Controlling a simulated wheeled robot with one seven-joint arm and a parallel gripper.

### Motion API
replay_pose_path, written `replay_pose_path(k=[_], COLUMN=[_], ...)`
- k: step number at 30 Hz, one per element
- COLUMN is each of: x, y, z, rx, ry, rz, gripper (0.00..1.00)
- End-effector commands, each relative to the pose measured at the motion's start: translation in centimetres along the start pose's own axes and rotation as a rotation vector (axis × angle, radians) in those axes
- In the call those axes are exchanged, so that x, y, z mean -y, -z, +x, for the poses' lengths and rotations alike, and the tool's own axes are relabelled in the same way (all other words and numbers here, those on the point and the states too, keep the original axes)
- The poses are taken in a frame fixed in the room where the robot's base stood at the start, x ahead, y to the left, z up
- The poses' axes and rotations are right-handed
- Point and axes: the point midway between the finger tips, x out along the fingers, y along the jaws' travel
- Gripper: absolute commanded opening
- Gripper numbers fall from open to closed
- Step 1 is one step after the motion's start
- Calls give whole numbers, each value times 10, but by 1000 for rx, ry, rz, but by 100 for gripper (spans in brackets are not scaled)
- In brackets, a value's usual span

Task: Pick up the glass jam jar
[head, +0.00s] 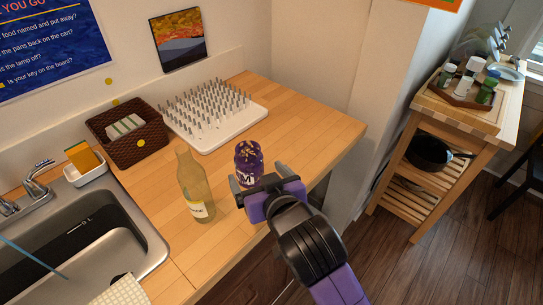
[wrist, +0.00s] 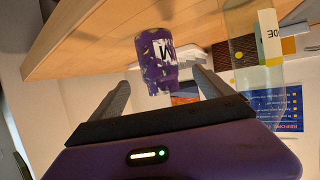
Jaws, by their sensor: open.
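The glass jam jar (head: 248,161) is dark purple with a white letter label and stands upright on the wooden counter. In the wrist view the jar (wrist: 157,60) appears upside down, ahead of my gripper and roughly between its fingers. My gripper (head: 264,186) is at the near side of the jar, partly covering its lower part in the head view. The two fingers show spread apart in the wrist view (wrist: 158,88), with nothing held between them. Whether the fingertips reach beside the jar is hard to tell.
A yellowish glass bottle (head: 195,187) stands just left of the jar. Behind are a white pegged drying rack (head: 216,136) and a brown basket (head: 121,153). A sink (head: 78,238) is at left. The counter right of the jar is clear. A wooden cart (head: 467,130) stands farther right.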

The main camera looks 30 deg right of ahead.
Motion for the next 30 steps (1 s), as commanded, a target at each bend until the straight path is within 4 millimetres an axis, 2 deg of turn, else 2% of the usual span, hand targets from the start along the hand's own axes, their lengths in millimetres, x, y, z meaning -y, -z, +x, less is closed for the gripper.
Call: replay_pose_path(k=[11,19,23,29,30], x=[0,1,0,0,0], y=[3,4,3,3,3], z=[35,71,78,78,78], rx=[2,2,1,1,1], ry=[-2,-2,-2,-2,-2], rz=[2,2,2,2,2], gripper=[90,90,90,90,84])
